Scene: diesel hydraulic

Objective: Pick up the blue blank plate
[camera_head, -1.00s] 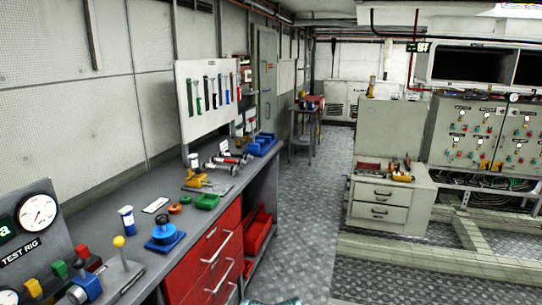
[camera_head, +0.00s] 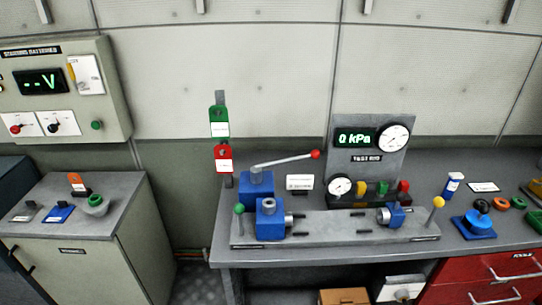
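A small flat blue plate (camera_head: 57,215) lies on top of the grey cabinet at the left, beside a grey piece and an orange tag. It may be the blue blank plate, but it is too small to be sure. Another blue flat base (camera_head: 481,230) with a round blue part on it sits on the workbench at the right. Neither of my grippers is in view.
The workbench (camera_head: 340,256) holds a blue vice-like fixture (camera_head: 268,219), a test rig panel (camera_head: 369,148) and colored rings. The grey cabinet (camera_head: 90,250) stands left of it, with a floor gap between. A battery panel (camera_head: 66,90) hangs above the cabinet.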

